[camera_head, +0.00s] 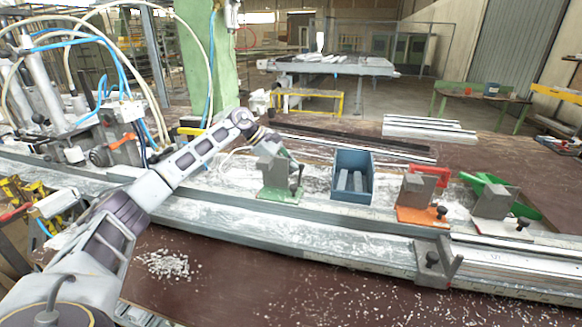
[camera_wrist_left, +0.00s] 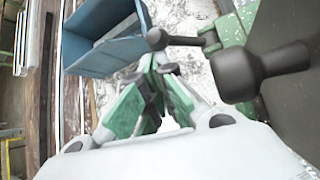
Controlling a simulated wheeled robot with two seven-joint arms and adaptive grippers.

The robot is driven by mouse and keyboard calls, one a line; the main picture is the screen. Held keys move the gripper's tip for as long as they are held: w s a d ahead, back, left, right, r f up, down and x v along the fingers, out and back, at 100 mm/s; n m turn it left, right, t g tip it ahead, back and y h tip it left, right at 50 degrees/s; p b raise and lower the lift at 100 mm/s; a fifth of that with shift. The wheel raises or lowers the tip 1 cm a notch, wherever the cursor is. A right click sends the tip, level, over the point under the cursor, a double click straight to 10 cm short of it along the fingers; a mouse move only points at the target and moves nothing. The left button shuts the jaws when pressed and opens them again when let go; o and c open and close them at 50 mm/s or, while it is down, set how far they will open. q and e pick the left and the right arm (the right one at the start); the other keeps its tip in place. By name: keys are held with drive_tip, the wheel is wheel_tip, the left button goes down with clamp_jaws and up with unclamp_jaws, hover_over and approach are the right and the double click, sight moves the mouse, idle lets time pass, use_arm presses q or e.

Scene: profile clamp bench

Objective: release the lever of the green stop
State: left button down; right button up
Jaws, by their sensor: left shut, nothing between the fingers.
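The green stop has a green base (camera_head: 280,195) and a grey block (camera_head: 267,172), and stands on the bench rail left of the blue bin. My left gripper (camera_head: 286,150) is just above and behind its block. In the left wrist view my left gripper (camera_wrist_left: 160,72) is shut and empty, its fingertips together. A black knob on a rod (camera_wrist_left: 157,38) is just beyond the tips, and a larger black knob (camera_wrist_left: 245,73) is close on the right, beside the grey block (camera_wrist_left: 295,105). I cannot tell whether the fingers touch the stop. My right gripper is not in view.
A blue bin (camera_head: 338,162) holding grey bars stands right of the green stop. Farther right are an orange stop (camera_head: 422,216) with a red handle and a stop with a pale base (camera_head: 500,228) beside a green scoop-like part (camera_head: 480,181). White chips (camera_head: 165,264) lie in front.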

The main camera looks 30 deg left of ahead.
use_arm(q)
drive_tip(key=v, duration=1.2)
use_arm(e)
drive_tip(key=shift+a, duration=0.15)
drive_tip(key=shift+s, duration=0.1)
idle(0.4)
use_arm(q)
wheel_tip(320, 180, up, 22)
drive_tip(key=p, duration=2.2)
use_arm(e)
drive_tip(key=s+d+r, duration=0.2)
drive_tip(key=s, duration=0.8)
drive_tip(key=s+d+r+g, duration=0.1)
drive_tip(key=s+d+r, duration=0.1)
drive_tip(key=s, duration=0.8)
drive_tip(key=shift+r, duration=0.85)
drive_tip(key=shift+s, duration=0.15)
